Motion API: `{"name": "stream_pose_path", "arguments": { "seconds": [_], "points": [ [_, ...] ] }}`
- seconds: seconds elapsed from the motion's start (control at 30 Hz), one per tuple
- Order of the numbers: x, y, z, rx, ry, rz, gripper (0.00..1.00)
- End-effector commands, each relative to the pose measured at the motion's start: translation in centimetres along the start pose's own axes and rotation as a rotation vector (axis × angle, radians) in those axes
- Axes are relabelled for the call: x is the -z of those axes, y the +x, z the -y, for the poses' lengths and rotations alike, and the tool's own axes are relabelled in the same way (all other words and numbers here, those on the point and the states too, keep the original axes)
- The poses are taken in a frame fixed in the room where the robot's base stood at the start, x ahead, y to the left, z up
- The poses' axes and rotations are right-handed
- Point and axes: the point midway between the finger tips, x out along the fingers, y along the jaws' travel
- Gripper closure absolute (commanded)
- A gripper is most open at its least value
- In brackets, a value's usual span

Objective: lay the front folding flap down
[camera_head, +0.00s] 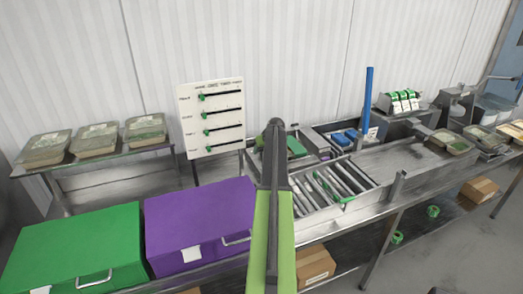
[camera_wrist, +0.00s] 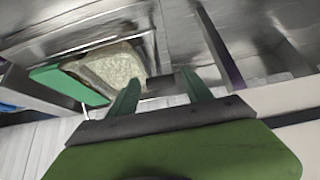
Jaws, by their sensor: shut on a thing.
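In the wrist view my gripper (camera_wrist: 161,88) has its two green fingers a little apart, with a grey metal edge between them. This edge seems to be the front folding flap, but its outline is mostly hidden by the gripper. Just beyond the fingers lies a pale, rice-like mass (camera_wrist: 118,68) on a brownish sheet. A green flap (camera_wrist: 62,82) is to its left, and a purple edge (camera_wrist: 228,62) is to the right. In the head view my arm covers the fingertips and part of the folding station; a green panel (camera_head: 297,147) shows beside it.
A roller section (camera_head: 330,187) and a blue post (camera_head: 368,100) stand right of my arm. A green box (camera_head: 75,245) and a purple box (camera_head: 200,220) fill the left front. A white slider board (camera_head: 211,118) stands behind. Covered trays (camera_head: 97,138) are on the back left shelf.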

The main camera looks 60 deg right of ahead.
Motion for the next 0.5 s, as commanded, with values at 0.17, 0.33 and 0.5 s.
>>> {"name": "stream_pose_path", "arguments": {
  "seconds": [0.17, 0.33, 0.5],
  "points": [
    [-1.2, -0.7, 0.2, 0.002, 0.001, 0.002, 0.53],
    [-2.1, -1.2, 0.2, 0.003, 0.0, 0.002, 0.53],
    [-2.1, -1.2, 0.1, 0.003, 0.0, 0.002, 0.53]
  ]
}}
